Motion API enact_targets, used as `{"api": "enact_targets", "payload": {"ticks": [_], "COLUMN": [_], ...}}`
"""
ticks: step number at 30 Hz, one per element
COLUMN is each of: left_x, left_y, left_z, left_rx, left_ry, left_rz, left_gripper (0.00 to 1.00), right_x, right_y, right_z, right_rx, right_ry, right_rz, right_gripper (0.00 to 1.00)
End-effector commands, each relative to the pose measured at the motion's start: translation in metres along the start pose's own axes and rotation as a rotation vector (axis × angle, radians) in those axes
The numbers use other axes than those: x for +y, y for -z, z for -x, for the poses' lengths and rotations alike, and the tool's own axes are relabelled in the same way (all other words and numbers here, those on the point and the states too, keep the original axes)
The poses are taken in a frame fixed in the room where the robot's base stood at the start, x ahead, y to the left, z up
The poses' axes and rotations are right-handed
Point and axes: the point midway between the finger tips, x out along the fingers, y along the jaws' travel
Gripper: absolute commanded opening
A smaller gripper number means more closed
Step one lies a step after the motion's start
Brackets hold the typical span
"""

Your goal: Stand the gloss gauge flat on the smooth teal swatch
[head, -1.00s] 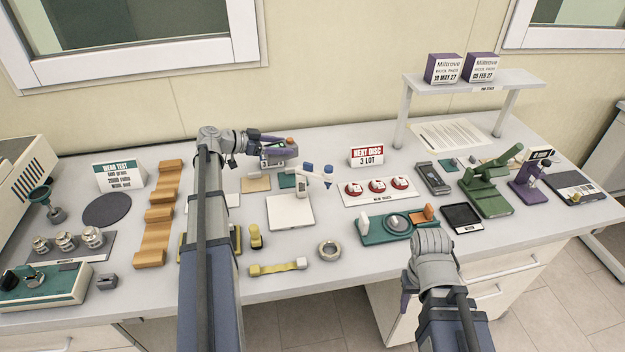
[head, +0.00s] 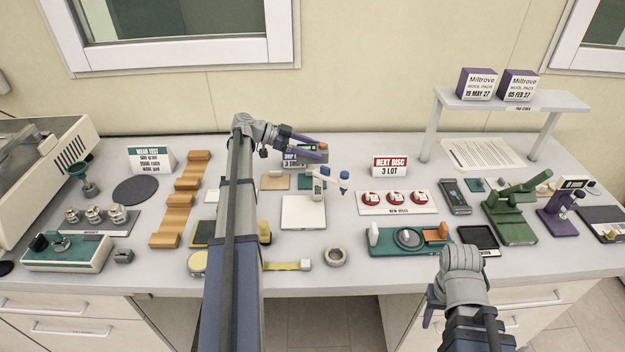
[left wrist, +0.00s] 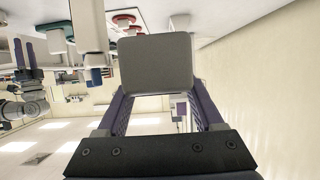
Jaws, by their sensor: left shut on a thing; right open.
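My left gripper (head: 310,147) is shut on a dark grey block, which I take to be the gloss gauge (left wrist: 157,62). The left wrist view shows its broad face between the purple fingers. The gripper is above the back of the bench, in front of a small sign. In the head view the gauge is hard to separate from the fingers and sign. A teal swatch (head: 304,182) lies flat below the gripper, next to a tan swatch (head: 275,182). Its surface finish is too small to tell. My right gripper (head: 431,308) is open and empty at the bench's front edge.
Red discs on a white card (head: 396,210) lie to the right. A wavy orange rack (head: 178,217) is left of my left arm.

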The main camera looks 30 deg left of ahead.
Motion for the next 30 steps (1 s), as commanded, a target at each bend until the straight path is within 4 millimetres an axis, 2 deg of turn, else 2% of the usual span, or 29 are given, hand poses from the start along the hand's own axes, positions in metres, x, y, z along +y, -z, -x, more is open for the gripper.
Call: {"api": "enact_targets", "payload": {"ticks": [11,20,30], "left_x": [0.000,0.000,0.000], "left_y": [-0.052,-0.057,-0.091], "left_z": [-0.022,-0.024,-0.038], "left_rx": [0.001,0.001,0.001], "left_ry": [0.002,0.002,0.002], "left_rz": [0.001,0.001,0.001], "left_gripper": [0.00,0.00,0.00], "right_x": [-0.005,-0.006,-0.009], "right_y": [0.003,0.004,0.006], "right_z": [-0.056,-0.062,-0.098], "right_rx": [0.000,0.000,0.000], "right_ry": [0.000,0.000,0.000], "right_rz": [0.000,0.000,0.000], "right_gripper": [0.50,0.50,0.50]}}
